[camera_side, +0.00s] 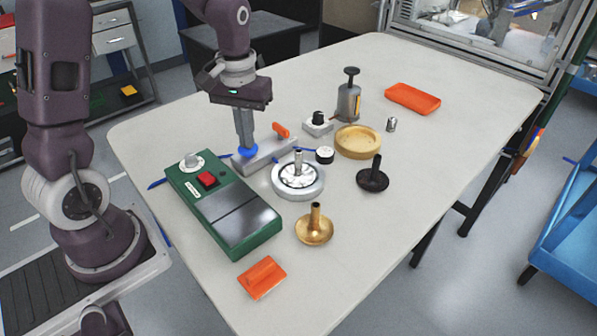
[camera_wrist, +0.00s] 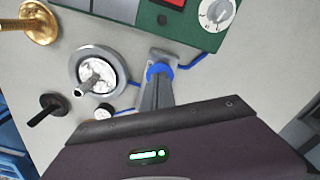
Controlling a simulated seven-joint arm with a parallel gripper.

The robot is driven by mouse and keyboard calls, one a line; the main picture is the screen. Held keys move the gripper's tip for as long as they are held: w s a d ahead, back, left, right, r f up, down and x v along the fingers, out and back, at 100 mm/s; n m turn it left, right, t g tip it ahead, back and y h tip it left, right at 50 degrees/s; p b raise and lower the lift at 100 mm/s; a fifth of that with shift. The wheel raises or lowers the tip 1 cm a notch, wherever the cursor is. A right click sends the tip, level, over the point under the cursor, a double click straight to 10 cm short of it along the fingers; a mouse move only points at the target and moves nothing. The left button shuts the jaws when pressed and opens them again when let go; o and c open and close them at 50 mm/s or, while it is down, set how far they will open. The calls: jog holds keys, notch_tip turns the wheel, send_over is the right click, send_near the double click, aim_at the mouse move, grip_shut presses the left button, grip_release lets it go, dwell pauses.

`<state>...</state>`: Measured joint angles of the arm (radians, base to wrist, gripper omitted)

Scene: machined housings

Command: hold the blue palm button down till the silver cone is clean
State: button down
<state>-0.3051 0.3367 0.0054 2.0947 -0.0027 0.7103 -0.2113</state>
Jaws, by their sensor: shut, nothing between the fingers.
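In the wrist view the button's blue edge (camera_wrist: 160,70) shows around the tips of my gripper (camera_wrist: 158,76). How far the button is pressed I cannot tell. The silver cone (camera_side: 298,178), its stem upright, sits inside a grey ring-shaped dish (camera_side: 279,190). In the wrist view the silver cone (camera_wrist: 102,73) looks mottled white and grey.
A green box (camera_side: 189,187) with a red button and dial stands left of the block. A gold cone (camera_side: 314,230), black cone (camera_side: 373,180), gold dish (camera_side: 357,148) and grey pump bottle (camera_side: 348,104) stand around.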

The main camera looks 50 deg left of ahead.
jog(key=shift+r, duration=2.75)
jog(key=s+d+r+m+t, duration=0.2)
jog(key=s+d+r+m, duration=0.1)
jog(key=s, duration=0.5)
jog(key=s+d+r+m+t, duration=0.3)
jog(key=s+d+r, duration=0.2)
jog(key=s+d, duration=0.2)
jog(key=shift+s+t, duration=0.3)
jog(key=shift+s, duration=0.65)
jog(key=shift+a, duration=0.1)
